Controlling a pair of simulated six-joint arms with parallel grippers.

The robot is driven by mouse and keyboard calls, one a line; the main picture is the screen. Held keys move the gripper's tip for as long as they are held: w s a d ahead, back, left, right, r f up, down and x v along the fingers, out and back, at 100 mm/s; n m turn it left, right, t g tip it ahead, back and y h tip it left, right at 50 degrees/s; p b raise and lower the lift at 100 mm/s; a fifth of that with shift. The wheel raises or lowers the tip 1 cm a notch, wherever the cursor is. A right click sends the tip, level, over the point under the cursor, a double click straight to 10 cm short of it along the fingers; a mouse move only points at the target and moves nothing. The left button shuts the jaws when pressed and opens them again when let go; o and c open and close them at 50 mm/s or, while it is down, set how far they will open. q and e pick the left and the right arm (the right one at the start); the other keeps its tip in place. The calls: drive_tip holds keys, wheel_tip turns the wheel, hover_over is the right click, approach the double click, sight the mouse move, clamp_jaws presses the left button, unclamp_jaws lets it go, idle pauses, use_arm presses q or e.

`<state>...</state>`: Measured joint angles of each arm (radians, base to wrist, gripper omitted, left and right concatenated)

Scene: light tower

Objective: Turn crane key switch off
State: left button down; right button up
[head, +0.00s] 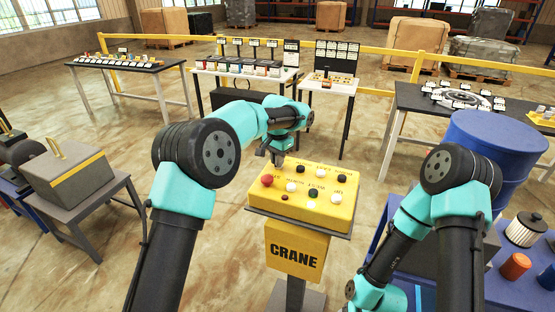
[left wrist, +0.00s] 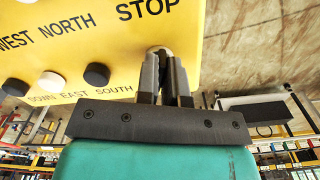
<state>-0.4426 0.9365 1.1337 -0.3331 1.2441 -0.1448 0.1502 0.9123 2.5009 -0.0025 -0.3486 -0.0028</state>
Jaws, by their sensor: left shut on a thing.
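The yellow crane control box (head: 290,208) stands on a post with a yellow CRANE sign (head: 296,252). Its top carries a red button (head: 267,180) and several black and white buttons. My left gripper (head: 277,160) is at the far left corner of the box. In the left wrist view the left gripper (left wrist: 166,75) is shut on the key switch (left wrist: 160,49), near the STOP label at the panel's edge. The fingers hide most of the key, so its turn angle cannot be told. My right arm bends down at the right; its gripper is out of view.
A blue barrel (head: 492,150) stands to the right, near a blue table. A grey and yellow box (head: 70,180) sits on a table at the left. Tables with switches (head: 245,70) stand behind, before a yellow railing (head: 440,62). Open floor surrounds the post.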

use_arm(q)
drive_tip(key=n, duration=0.5)
drive_tip(key=shift+d, duration=0.1)
drive_tip(key=n, duration=0.5)
drive_tip(key=shift+d, duration=0.1)
idle(0.4)
drive_tip(key=c, duration=1.2)
unclamp_jaws()
drive_tip(key=shift+c, duration=0.2)
wheel_tip(320, 180, up, 17)
drive_tip(key=shift+r, duration=0.2)
